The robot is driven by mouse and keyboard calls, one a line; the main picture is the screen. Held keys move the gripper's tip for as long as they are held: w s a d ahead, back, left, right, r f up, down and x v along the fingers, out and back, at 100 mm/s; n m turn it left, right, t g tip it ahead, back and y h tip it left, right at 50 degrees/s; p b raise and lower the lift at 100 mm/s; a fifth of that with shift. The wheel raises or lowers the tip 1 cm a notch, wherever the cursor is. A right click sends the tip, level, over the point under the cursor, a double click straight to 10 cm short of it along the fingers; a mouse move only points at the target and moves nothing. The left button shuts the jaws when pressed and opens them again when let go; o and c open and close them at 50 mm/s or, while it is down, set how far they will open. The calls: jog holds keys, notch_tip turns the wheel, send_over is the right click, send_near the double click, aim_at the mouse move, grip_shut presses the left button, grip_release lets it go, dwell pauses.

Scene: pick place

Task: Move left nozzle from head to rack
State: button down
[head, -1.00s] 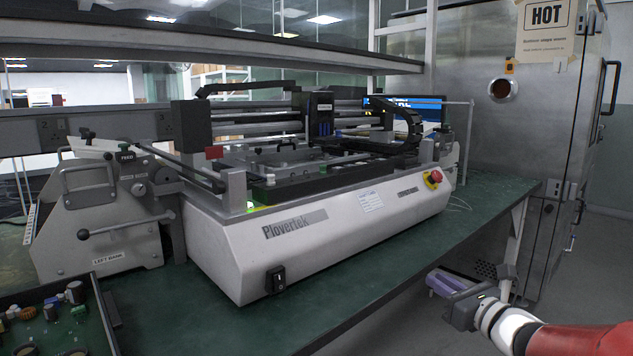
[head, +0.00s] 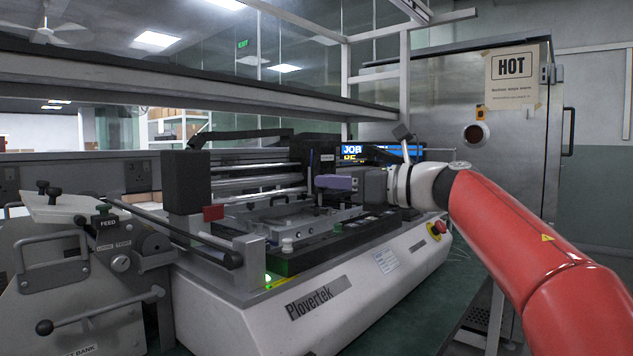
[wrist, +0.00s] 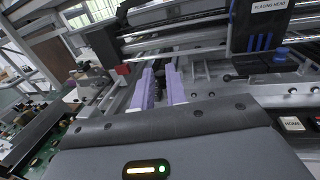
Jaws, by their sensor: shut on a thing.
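The placing head (wrist: 262,22), a dark block labelled PLACING HEAD, is at the upper right in the wrist view, with several thin blue pieces, perhaps nozzles (wrist: 258,42), under it. In the head view the placing head (head: 318,160) is on the gantry, behind my gripper (head: 335,183). In the wrist view my gripper (wrist: 161,88) shows two purple fingers a small gap apart, left of the placing head. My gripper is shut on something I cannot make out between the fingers. I cannot tell which part is the rack.
The white Plovertek machine (head: 325,300) has rails, a dark front bar and a red stop button (head: 438,228). A grey feeder bank (head: 80,285) stands at left. A steel cabinet marked HOT (head: 510,120) is at back right. A shelf (head: 180,90) runs above.

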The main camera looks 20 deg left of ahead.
aim_at(335, 241)
jog(key=shift+d+f+b, duration=0.15)
jog(key=shift+f+b, duration=3.65)
jog(key=shift+f, duration=0.35)
jog(key=shift+r, duration=0.15)
jog(key=c, duration=1.3)
grip_release()
jog(key=shift+c, duration=0.2)
jog(key=c, duration=0.4)
jog(key=shift+o, duration=0.2)
jog(key=shift+r, duration=0.15)
notch_tip(335, 241, up, 7)
jog(key=p, duration=0.7)
